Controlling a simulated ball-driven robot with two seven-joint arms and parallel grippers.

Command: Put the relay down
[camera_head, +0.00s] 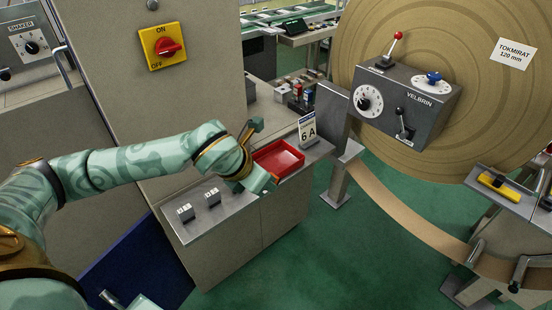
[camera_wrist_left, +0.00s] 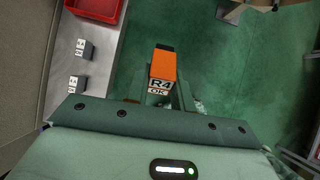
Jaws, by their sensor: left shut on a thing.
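An orange relay (camera_wrist_left: 162,66) labelled "R4 OK" sits between the fingers of my left gripper (camera_wrist_left: 160,88) in the left wrist view. The gripper is shut on it, and green floor shows around it, to the right of the counter edge. In the head view my left gripper (camera_head: 262,181) is at the near side of a red tray (camera_head: 279,159), and the relay cannot be made out there. The tray lies on the metal counter (camera_head: 225,228); its edge shows at the upper left of the wrist view (camera_wrist_left: 92,10). My right gripper is not seen.
Two small grey blocks with white faces, one (camera_head: 185,212) left of the other (camera_head: 212,198), stand on the counter. A "6 A" card (camera_head: 307,131) stands behind the tray. A grey control box (camera_head: 408,100) and large brown roll (camera_head: 470,60) are at right. Bare counter lies around the blocks.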

